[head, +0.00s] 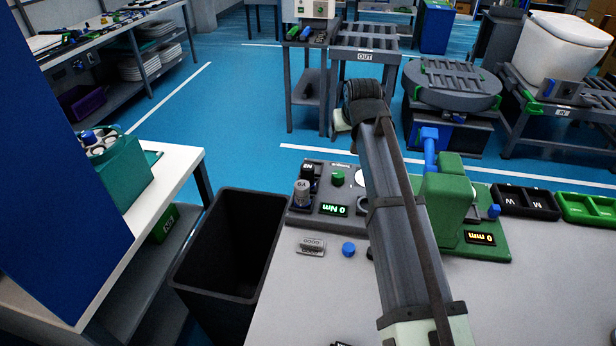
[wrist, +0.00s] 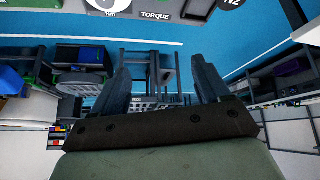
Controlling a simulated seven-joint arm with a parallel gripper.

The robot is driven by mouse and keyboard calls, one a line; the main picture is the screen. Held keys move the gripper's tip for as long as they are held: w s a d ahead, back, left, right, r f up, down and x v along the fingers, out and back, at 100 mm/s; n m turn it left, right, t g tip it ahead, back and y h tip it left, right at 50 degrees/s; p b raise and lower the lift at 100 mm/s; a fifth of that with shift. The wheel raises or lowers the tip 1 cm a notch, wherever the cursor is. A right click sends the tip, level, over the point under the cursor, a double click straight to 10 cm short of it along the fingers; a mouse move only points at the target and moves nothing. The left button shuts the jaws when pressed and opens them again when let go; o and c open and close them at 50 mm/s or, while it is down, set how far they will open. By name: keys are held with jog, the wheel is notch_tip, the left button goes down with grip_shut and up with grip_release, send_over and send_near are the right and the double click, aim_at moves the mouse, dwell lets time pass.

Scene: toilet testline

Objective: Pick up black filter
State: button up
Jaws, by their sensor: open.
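My gripper (wrist: 162,85) shows in the wrist view with its two dark fingers wide apart and nothing between them. In the head view my arm reaches forward over the workbench, and its links hide the fingers. I cannot surely pick out the black filter. A dark round-topped piece (head: 309,176) marked with letters stands on the grey test plate (head: 328,222), left of my arm. It may or may not be the filter. A grey cylinder marked 6A (head: 302,194) stands just in front of it. My arm covers part of the plate.

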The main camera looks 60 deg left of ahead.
aim_at(308, 168)
jog(key=s+f+n+g+h, duration=0.1)
jog(key=s+f+n+g, duration=0.2)
jog(key=s, duration=0.7)
jog(key=x, duration=0.9)
jog(key=shift+s+a+r, duration=0.1)
jog(key=shift+s+a, duration=0.05)
jog(key=a+f, duration=0.1)
jog(key=w+a+f, duration=0.1)
jog(key=f, duration=0.1)
jog(key=shift+a, duration=0.3)
jog(key=shift+w+a+f, duration=0.1)
jog(key=shift+a+f, duration=0.1)
jog(key=shift+f, duration=0.45)
jog(key=shift+c, duration=0.4)
